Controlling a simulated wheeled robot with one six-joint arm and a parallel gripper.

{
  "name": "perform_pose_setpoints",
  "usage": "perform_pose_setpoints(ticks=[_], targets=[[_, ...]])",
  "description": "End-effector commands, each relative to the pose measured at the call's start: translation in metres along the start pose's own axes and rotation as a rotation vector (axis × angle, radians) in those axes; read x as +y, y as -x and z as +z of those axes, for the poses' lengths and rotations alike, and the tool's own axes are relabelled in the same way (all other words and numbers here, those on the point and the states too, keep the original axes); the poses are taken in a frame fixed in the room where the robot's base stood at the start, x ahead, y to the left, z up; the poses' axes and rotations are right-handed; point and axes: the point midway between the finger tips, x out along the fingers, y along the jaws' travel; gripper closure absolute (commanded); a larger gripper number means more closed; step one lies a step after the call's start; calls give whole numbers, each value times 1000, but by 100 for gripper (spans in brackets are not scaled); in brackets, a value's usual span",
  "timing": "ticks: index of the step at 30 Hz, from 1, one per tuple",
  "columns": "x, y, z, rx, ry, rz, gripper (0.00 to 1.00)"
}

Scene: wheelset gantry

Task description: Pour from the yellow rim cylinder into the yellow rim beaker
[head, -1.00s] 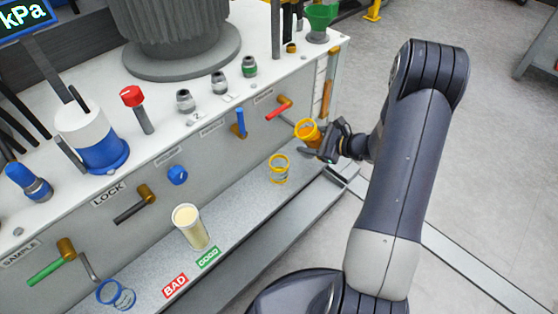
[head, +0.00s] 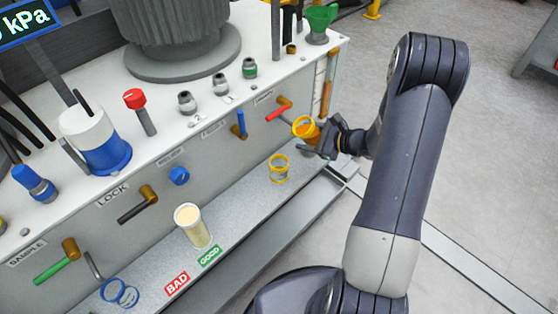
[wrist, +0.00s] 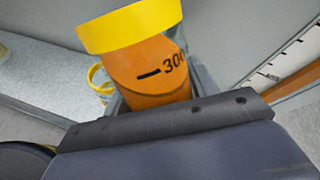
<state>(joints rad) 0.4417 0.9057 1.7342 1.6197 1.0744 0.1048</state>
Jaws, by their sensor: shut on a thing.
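The yellow rim cylinder (head: 306,129) holds orange liquid and is in my gripper (head: 325,146), which is shut on it. In the head view it is tilted a little, its rim toward the upper left, above and to the right of the beaker. In the wrist view the cylinder (wrist: 150,68) fills the middle and shows a 300 mark. The yellow rim beaker (head: 279,169) stands upright on the grey shelf and looks clear and empty. In the wrist view it is partly hidden behind the cylinder, at the left (wrist: 98,80). No stream of liquid shows.
A cup of pale content (head: 194,226) and a blue rim beaker (head: 119,292) stand farther left on the shelf (head: 236,206). The panel behind has a red-handled valve (head: 278,110) and a blue-handled one (head: 239,124) near the cylinder. BAD and GOOD labels mark the shelf front.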

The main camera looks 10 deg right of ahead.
Motion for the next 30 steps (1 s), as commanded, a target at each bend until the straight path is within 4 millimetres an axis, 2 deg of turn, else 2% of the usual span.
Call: perform_pose_setpoints(ticks=[30], targets=[[-5,4,15,42,44,-1,78]])
